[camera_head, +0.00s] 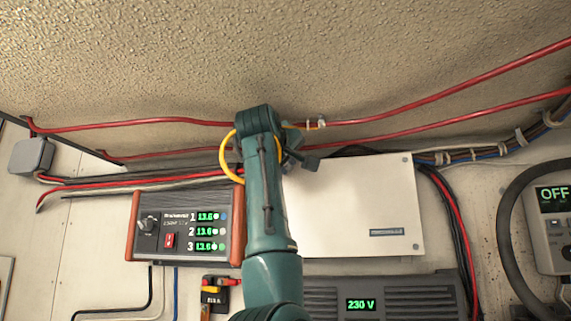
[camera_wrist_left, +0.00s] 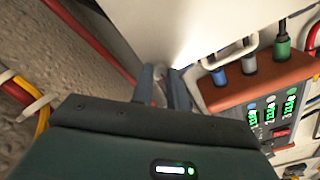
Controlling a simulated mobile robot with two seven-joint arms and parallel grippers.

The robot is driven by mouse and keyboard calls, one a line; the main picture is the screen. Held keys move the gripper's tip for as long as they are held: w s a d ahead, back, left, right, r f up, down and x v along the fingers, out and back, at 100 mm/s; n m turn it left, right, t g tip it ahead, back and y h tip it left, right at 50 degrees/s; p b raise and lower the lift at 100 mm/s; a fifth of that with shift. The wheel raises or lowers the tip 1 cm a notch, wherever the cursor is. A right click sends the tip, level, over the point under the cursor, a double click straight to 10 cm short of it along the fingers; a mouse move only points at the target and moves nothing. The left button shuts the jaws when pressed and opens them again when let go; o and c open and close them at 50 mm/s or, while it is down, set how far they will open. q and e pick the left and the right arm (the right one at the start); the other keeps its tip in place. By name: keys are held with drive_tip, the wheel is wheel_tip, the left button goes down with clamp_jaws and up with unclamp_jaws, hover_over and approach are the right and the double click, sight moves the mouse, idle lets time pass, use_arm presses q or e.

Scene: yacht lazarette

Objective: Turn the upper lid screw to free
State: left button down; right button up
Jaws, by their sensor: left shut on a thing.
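The white box with its flat lid (camera_head: 355,205) is on the wall right of my teal left arm in the head view. My left gripper (camera_head: 305,161) is at the lid's upper left area. In the wrist view the fingers of my left gripper (camera_wrist_left: 163,78) are closed around a small pale piece (camera_wrist_left: 159,93), which looks like the upper lid screw. The screw's head is mostly hidden by the fingers, so its turn does not show. The lid (camera_wrist_left: 165,28) lies flat behind the fingertips. My right gripper is not in view.
A battery monitor (camera_head: 179,226) with green digits sits left of my arm, and its plugs (camera_wrist_left: 249,62) are close to my fingers. Red cables (camera_head: 420,103) run above the box. A 230 V unit (camera_head: 410,297) is below.

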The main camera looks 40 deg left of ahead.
use_arm(q)
drive_tip(key=c, duration=1.4)
unclamp_jaws()
drive_tip(key=shift+o, duration=0.2)
drive_tip(key=b+v, duration=0.5)
drive_tip(key=v, duration=0.8)
